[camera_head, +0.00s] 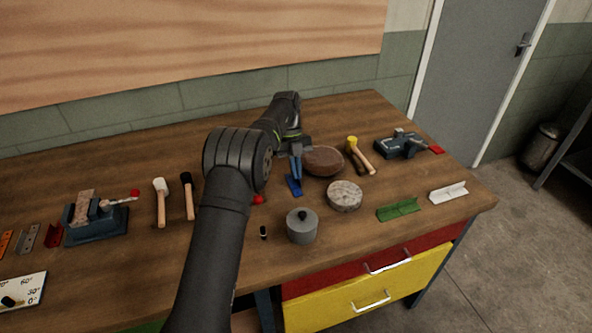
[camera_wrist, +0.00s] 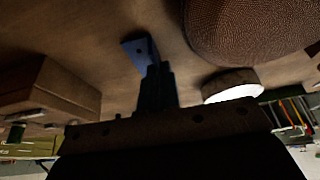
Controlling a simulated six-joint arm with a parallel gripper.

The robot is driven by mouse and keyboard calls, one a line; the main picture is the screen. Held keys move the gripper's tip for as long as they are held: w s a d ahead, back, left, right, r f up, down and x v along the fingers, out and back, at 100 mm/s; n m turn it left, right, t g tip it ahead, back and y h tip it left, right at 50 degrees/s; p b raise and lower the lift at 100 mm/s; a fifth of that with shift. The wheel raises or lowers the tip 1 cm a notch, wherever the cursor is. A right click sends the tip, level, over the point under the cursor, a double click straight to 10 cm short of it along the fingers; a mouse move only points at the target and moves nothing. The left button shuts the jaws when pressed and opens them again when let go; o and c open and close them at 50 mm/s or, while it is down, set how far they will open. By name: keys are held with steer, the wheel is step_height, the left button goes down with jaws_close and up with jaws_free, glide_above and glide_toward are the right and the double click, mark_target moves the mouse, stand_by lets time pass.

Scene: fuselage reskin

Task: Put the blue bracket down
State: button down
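The blue bracket (camera_head: 294,187) is at the end of my gripper (camera_head: 296,168), over the middle of the wooden bench. In the wrist view the blue bracket (camera_wrist: 138,52) sticks out beyond the narrow dark fingers of my gripper (camera_wrist: 153,76), which look closed on its near end. A hole shows in its blue face. The bracket is very low over the wood; I cannot tell whether it touches the bench. The part between the fingers is hidden.
A brown rounded pad (camera_head: 323,161) is close right of the gripper, with a pale disc (camera_head: 344,196) in front. A grey lidded pot (camera_head: 302,228), green bracket (camera_head: 399,210), white bracket (camera_head: 449,193), mallet (camera_head: 360,155) and vise (camera_head: 400,145) stand around. Bare wood (camera_head: 345,235) lies at front.

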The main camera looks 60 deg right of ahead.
steer(key=c, duration=1.7)
jaws_free()
steer(key=shift+f, duration=0.15)
steer(key=shift+v, duration=3.95)
steer(key=shift+s+f, duration=0.1)
steer(key=x, duration=0.7)
steer(key=shift+a, duration=0.1)
step_height(320, 180, up, 4)
steer(key=shift+f, duration=0.2)
steer(key=shift+s+r, duration=0.2)
steer(key=shift+s, duration=0.05)
